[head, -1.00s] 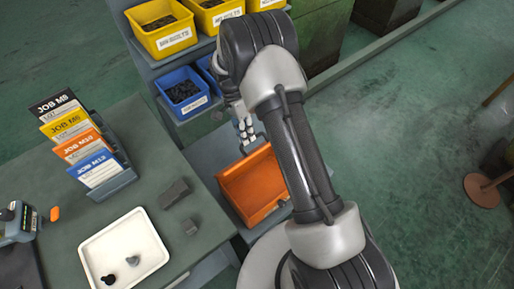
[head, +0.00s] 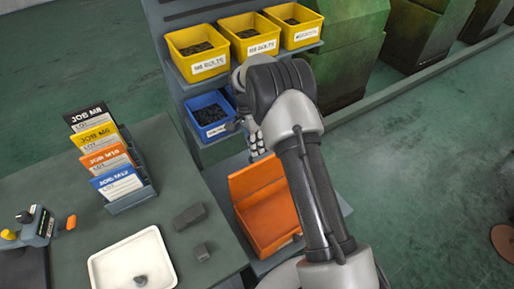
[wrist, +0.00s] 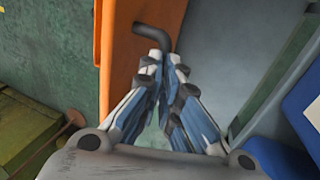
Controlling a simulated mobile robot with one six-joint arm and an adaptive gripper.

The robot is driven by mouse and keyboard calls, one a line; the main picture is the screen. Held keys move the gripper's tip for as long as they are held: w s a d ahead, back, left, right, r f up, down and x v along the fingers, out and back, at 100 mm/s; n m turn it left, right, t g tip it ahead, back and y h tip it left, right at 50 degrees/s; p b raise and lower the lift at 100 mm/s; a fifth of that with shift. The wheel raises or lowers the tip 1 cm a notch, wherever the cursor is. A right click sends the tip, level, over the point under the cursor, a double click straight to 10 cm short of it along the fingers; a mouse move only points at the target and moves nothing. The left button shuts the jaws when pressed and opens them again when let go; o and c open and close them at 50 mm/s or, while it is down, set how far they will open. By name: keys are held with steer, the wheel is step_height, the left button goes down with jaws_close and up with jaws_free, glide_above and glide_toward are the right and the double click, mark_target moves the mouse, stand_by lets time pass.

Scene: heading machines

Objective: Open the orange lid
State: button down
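The orange lid (head: 256,177) stands raised at the back of an orange bin (head: 285,244), whose inside shows from above. My gripper (head: 256,146) is just behind the lid's upper edge, partly hidden by my arm. In the wrist view the lid (wrist: 125,50) is an orange panel left of the fingers, with a dark bent handle (wrist: 153,33) sticking out from it. The handle's end runs down between the close fingertips of my gripper (wrist: 165,62), which look shut on it. My arm hides the bin's right side in the head view.
Yellow bins (head: 250,39) and a blue bin (head: 210,113) of dark parts sit on the rack behind. The workbench at left holds job cards (head: 115,184), a white tray (head: 106,265) and grey blocks (head: 189,217). Open floor lies to the right.

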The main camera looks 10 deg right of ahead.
steer(key=c, duration=2)
jaws_free()
steer(key=f, duration=0.1)
steer(key=s+f, duration=0.1)
steer(key=f, duration=0.1)
steer(key=shift+s+d+g, duration=0.2)
steer(key=shift+s+g, duration=0.1)
steer(key=shift+o, duration=1.4)
steer(key=shift+w+f, duration=0.4)
steer(key=shift+w, duration=0.2)
steer(key=shift+o, duration=0.3)
steer(key=shift+s+r, duration=0.15)
steer(key=shift+r, duration=0.1)
steer(key=shift+a+r, duration=0.1)
